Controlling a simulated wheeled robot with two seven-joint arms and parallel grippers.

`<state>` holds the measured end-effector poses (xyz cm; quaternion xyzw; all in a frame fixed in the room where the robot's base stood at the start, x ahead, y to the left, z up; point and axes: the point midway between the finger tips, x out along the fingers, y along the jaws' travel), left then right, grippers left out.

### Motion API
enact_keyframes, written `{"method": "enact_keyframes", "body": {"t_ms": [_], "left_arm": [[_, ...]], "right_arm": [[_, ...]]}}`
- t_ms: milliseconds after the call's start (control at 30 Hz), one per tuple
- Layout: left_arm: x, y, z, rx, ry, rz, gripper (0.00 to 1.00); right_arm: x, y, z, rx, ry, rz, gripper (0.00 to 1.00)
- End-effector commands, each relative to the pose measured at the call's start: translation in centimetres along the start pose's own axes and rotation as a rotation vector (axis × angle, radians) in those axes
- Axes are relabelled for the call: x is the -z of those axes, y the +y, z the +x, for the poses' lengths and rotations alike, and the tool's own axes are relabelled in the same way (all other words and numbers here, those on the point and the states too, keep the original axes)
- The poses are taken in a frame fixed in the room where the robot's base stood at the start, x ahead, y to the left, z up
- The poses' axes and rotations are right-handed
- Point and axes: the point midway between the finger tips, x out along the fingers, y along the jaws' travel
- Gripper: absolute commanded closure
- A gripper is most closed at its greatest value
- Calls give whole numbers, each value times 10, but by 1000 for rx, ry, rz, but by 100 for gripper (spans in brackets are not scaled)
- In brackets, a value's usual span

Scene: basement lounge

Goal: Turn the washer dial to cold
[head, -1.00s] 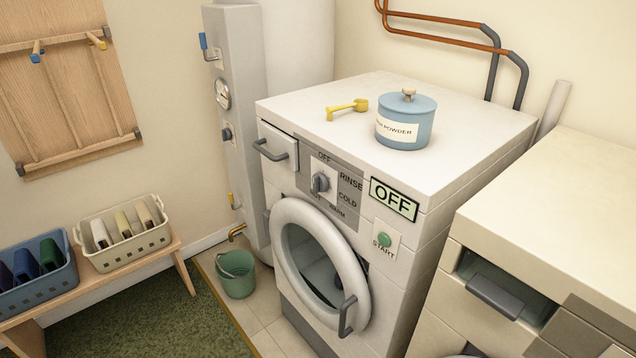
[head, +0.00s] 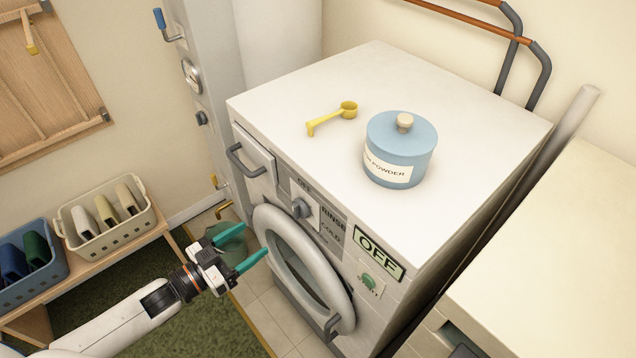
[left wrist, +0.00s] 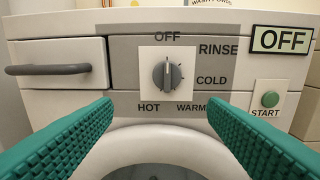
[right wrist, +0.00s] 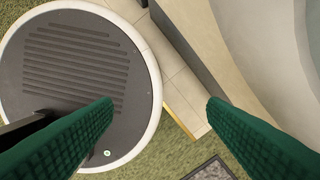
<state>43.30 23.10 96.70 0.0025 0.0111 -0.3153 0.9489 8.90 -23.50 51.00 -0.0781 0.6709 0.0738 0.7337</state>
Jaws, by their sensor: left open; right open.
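The washer (head: 370,240) stands in the middle of the head view. Its grey dial (head: 302,208) sits on a white plate on the front panel. In the left wrist view the dial (left wrist: 167,73) points up at OFF, with RINSE and COLD to its right and HOT and WARM below. The display (left wrist: 281,40) reads OFF. My left gripper (head: 249,240) is open and empty, in front of the washer and below the dial, apart from it. My right gripper (right wrist: 159,103) is open and empty above the floor, and shows only in its own wrist view.
A drawer handle (left wrist: 48,69) juts out left of the dial, and a green START button (left wrist: 270,99) is at right. The round door (head: 305,270) is below. A powder jar (head: 400,150) and yellow scoop (head: 332,118) lie on top. A green bucket (head: 230,243) is behind my left gripper.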

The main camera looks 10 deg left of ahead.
Motion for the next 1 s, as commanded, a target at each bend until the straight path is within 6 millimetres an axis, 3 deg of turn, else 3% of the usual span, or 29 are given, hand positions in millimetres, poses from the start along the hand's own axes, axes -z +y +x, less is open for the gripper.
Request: {"method": "enact_keyframes", "body": {"t_ms": [67,267,700,1000], "left_arm": [[-11,-6,2,21,-16,-3,33],[-13,-6,21,22,-22,-3,33],[-15,-7,101,20,-21,-3,33],[-13,-8,121,21,-18,-2,33]], "right_arm": [[0,0,-3,0,1,0,33],[2,0,-7,0,4,0,33],[2,0,-25,0,7,0,33],[1,0,-28,0,6,0,33]]}}
